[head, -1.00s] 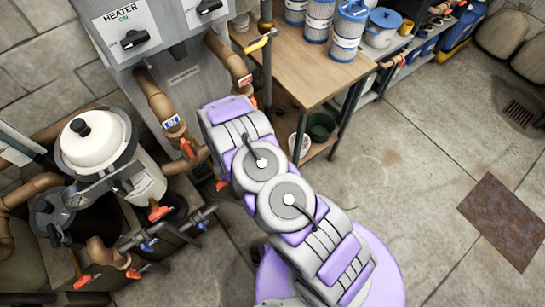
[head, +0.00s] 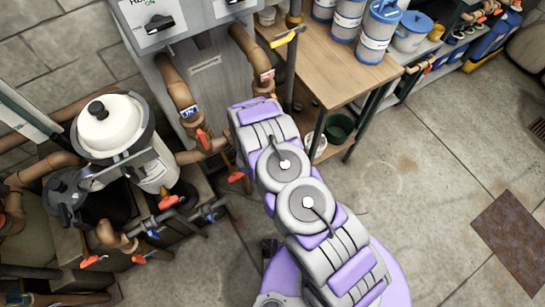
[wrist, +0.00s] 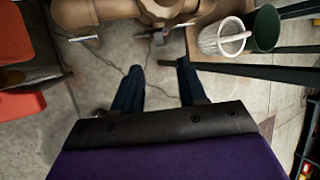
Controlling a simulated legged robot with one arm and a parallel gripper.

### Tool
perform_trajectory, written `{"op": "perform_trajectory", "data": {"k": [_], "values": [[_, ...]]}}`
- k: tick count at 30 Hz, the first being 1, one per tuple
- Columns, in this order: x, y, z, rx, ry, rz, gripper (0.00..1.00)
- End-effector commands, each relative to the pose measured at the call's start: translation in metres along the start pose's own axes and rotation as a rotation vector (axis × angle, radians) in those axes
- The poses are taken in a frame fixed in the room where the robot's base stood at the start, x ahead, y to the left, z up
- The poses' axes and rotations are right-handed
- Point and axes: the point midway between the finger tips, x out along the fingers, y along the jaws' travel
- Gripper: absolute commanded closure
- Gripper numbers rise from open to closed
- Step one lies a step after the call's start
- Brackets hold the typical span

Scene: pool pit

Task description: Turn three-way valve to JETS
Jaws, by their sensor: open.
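My gripper (wrist: 159,66) is open and empty in the wrist view, its two dark fingers apart over the concrete floor. Its fingers are not clearly visible in the head view, where my arm crosses the middle. Brown pipes carry orange-red handles, one below a blue-and-white label (head: 203,139) and another lower by the heater pipes (head: 236,177). I cannot tell which fitting is the three-way valve, and no JETS label is readable. In the wrist view, a brown pipe fitting (wrist: 165,10) lies beyond the fingertips, with a small grey part (wrist: 158,38) below it.
A white-topped filter tank (head: 108,122) stands left among pipes. A wooden workbench (head: 345,68) bears blue-lidded canisters (head: 380,32). A green bucket (wrist: 265,28) and white basket (wrist: 222,38) sit right of the pipes. A large red object (wrist: 15,60) is at left. Floor at right is open.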

Motion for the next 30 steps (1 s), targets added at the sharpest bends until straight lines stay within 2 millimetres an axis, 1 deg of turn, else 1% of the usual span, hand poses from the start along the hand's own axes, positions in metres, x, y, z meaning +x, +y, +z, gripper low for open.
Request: {"op": "perform_trajectory", "data": {"k": [1, 6, 9, 12, 18, 24, 30], "values": [[0.012, 0.000, -0.001, 0.000, -0.002, -0.003, 0.58], [0.043, 0.000, -0.001, 0.000, -0.002, -0.002, 0.58], [0.061, 0.001, -0.002, -0.002, 0.001, -0.001, 0.58], [0.078, 0.000, 0.000, 0.000, -0.004, -0.003, 0.58], [0.106, 0.001, -0.001, -0.001, -0.002, -0.002, 0.58], [0.122, 0.001, 0.000, -0.002, -0.002, -0.001, 0.58], [0.127, 0.000, 0.000, -0.002, -0.001, -0.001, 0.58]]}}
